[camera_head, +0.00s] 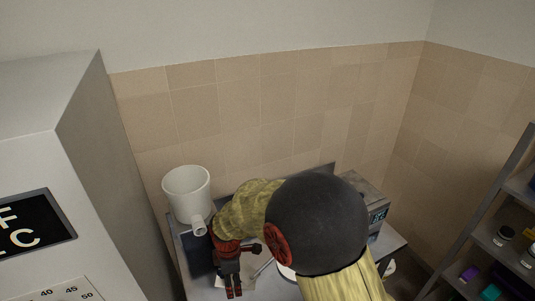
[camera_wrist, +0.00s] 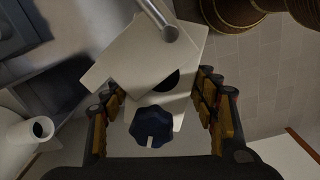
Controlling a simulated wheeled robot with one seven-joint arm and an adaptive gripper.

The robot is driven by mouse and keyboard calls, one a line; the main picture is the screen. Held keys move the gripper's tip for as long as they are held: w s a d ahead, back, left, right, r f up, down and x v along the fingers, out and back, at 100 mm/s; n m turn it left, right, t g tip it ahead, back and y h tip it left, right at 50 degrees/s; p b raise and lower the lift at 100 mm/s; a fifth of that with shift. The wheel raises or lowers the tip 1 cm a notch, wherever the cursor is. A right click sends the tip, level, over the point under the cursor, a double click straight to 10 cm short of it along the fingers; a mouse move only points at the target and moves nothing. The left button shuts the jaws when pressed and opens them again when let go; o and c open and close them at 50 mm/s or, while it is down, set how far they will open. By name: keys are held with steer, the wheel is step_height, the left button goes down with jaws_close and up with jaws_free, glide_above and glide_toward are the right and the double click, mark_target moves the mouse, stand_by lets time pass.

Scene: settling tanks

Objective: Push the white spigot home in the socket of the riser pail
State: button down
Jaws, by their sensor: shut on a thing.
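The white riser pail (camera_head: 187,193) stands at the back left of the bench, with its short round socket (camera_head: 199,228) pointing towards the front. In the wrist view the pail (camera_wrist: 14,150) is at the left edge, and the dark mouth of its socket (camera_wrist: 42,128) faces the gripper side. My gripper (camera_head: 232,283) points down in front of the pail. In the wrist view its fingers (camera_wrist: 160,108) are closed about a pale piece with a dark blue lobed knob, which I take as the white spigot (camera_wrist: 152,126). The spigot is apart from the socket; its far end is unclear.
A grey box with a display (camera_head: 366,195) stands at the back right of the bench. A shelf rack (camera_head: 490,235) is at the right, a tall cabinet (camera_head: 75,150) at the left.

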steer(key=shift+w+d+f+m, duration=0.1)
steer(key=shift+d+f+m, duration=0.05)
steer(key=shift+m, duration=0.4)
steer(key=shift+d+f+m, duration=0.15)
steer(key=shift+m, duration=0.4)
steer(key=w+d+f+m+b, duration=0.1)
steer(key=d+f+m+b, duration=0.3)
steer(key=d, duration=0.5)
steer(key=w+d+f+m+b, duration=0.2)
steer(key=d+f+m+b, duration=0.3)
steer(key=d, duration=0.5)
steer(key=w+d+f+m+b, duration=0.2)
steer(key=d+f+m+b, duration=0.3)
steer(key=d+f+m, duration=0.2)
steer(key=d+m, duration=0.2)
steer(key=d, duration=0.1)
steer(key=shift+d+f, duration=0.2)
steer(key=shift+d, duration=0.05)
steer(key=shift+w+d, duration=0.1)
